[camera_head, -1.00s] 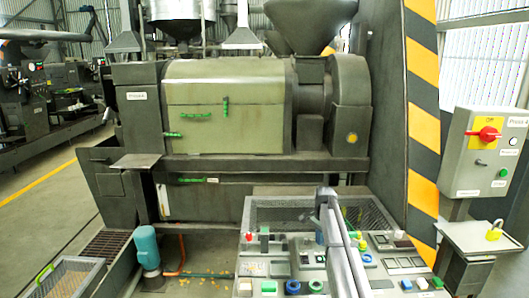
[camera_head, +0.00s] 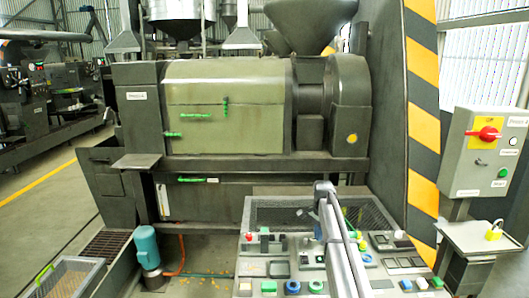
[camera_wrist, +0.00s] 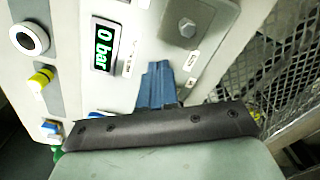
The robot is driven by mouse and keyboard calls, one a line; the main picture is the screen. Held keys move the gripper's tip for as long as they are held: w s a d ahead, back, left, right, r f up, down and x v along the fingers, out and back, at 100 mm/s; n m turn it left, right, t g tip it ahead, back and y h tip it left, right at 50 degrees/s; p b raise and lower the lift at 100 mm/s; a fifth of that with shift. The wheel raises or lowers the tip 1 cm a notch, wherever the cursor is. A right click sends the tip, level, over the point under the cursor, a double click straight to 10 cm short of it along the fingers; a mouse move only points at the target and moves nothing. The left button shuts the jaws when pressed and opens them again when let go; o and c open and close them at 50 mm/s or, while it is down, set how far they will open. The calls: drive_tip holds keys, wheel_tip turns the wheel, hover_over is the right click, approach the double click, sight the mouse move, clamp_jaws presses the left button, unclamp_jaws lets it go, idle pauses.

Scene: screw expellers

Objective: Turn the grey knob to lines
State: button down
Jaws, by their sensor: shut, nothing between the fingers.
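The control panel (camera_head: 262,268) stands in front of the press, with several coloured knobs and buttons. I cannot single out the grey knob or a "lines" mark with certainty; both may be hidden behind my arm or too small to tell. My gripper (camera_wrist: 157,85) is shut and empty in the wrist view. Its blue-grey fingers are over the light panel face, right of a display (camera_wrist: 103,48) reading "0 bar". A grey plate with a bolt-like head (camera_wrist: 187,27) is just beyond the fingertips. In the head view my arm mostly hides the panel's middle.
Metal mesh (camera_wrist: 262,75) borders the panel at the right. A box with a red switch (camera_head: 488,133) stands at the right in the head view.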

wheel_tip(320, 180, up, 4)
drive_tip(key=shift+f, duration=0.15)
idle(0.3)
